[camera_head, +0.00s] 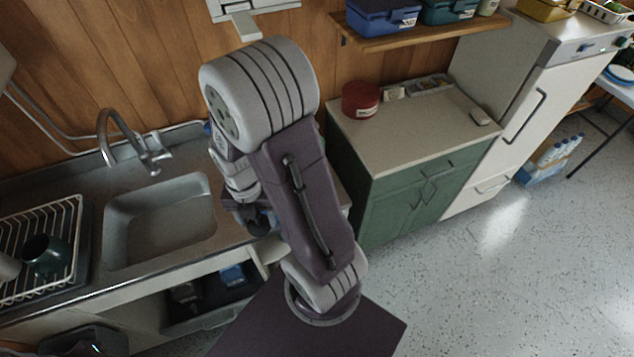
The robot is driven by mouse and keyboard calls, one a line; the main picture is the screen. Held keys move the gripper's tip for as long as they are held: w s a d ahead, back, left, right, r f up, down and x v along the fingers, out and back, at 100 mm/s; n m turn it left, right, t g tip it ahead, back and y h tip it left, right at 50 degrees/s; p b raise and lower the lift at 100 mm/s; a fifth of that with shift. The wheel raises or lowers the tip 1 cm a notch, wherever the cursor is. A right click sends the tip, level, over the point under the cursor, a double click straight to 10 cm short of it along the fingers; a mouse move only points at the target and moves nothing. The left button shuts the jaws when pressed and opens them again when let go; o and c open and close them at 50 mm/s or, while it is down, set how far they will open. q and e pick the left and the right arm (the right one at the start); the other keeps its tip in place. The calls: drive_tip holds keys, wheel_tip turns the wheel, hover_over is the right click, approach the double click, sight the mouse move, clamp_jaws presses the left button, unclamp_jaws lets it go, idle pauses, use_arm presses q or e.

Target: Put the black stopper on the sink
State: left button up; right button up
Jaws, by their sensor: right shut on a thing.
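The sink (118,238) is a grey rectangular basin set in the counter at left, and its bowl looks empty. My right gripper (257,222) points down over the counter just right of the sink, partly hidden behind my right arm. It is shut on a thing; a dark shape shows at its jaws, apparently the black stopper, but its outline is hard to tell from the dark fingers. No other black stopper shows. My left gripper is not in view.
A curved tap (107,135) stands behind the sink. A white dish rack (70,215) with a dark mug (45,254) is left of it. A green cabinet (400,205) with a red round tin (361,99) on top stands right of my arm. Open shelving lies below the counter.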

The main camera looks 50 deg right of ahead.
drive_tip(key=shift+s+d+r, duration=0.1)
drive_tip(key=shift+s+d, duration=0.1)
drive_tip(key=shift+s, duration=0.25)
drive_tip(key=shift+s+d+r, duration=0.1)
drive_tip(key=shift+s+d, duration=0.05)
drive_tip(key=shift+s, duration=0.3)
drive_tip(key=shift+w+a+f, duration=0.1)
drive_tip(key=shift+w, duration=0.15)
drive_tip(key=w+f, duration=0.2)
drive_tip(key=w, duration=0.2)
drive_tip(key=w+f+p, duration=0.1)
drive_tip(key=w+f, duration=0.1)
drive_tip(key=w, duration=0.2)
drive_tip(key=w+f, duration=0.3)
drive_tip(key=shift+w+d+p, duration=0.25)
drive_tip(key=shift+w+p, duration=0.05)
drive_tip(key=shift+w, duration=0.1)
drive_tip(key=shift+a, duration=0.1)
wheel_tip(320, 180, down, 4)
drive_tip(key=shift+s+r+p, duration=0.1)
drive_tip(key=shift+r+p, duration=0.15)
drive_tip(key=shift+p, duration=0.1)
drive_tip(key=shift+f, duration=0.25)
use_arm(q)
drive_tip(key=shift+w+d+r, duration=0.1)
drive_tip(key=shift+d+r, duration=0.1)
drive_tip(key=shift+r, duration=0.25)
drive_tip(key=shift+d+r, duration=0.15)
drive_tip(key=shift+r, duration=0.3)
